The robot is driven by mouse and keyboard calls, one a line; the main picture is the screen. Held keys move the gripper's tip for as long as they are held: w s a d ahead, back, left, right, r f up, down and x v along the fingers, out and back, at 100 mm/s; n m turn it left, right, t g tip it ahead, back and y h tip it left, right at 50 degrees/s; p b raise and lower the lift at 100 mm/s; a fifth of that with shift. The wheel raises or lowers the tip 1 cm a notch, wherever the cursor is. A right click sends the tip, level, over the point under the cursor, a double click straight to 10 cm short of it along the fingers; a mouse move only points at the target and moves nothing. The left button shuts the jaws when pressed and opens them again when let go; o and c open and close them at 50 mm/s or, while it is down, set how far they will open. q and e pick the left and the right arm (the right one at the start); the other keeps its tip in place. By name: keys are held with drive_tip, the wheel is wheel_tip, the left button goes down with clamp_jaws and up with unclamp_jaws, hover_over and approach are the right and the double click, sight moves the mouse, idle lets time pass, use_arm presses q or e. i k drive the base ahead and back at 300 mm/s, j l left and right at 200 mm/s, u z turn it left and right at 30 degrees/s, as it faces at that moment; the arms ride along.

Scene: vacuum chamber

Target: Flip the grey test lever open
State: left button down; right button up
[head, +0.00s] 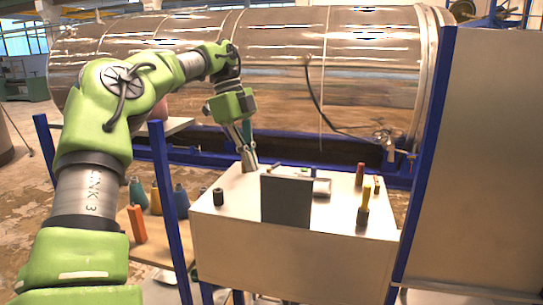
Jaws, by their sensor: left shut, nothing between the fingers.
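A white box-like table (290,254) stands in front of the big metal chamber. A flat dark grey plate (286,201) stands upright near its front edge and hides part of the top behind it. A small light grey cylinder (321,187) lies just behind the plate's right side. I cannot tell for sure which grey part is the test lever. My left gripper (248,166) points down over the back left of the tabletop, behind and left of the plate. It is shut and empty, apart from the plate. My right gripper is not in view.
A black knob (218,197) stands at the tabletop's left. A red cylinder (360,173) and a yellow-topped piece (365,205) stand at its right. Blue posts (170,205) rise on both sides. A wooden shelf (158,238) with several bottles is at left.

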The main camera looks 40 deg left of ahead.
sight(276, 166)
drive_tip(key=i+j, duration=0.35)
drive_tip(key=j, duration=0.15)
drive_tip(key=i+j, duration=0.3)
drive_tip(key=j, duration=0.15)
drive_tip(key=i+j, duration=0.35)
drive_tip(key=j, duration=0.15)
drive_tip(key=i+j, duration=0.3)
drive_tip(key=j, duration=0.2)
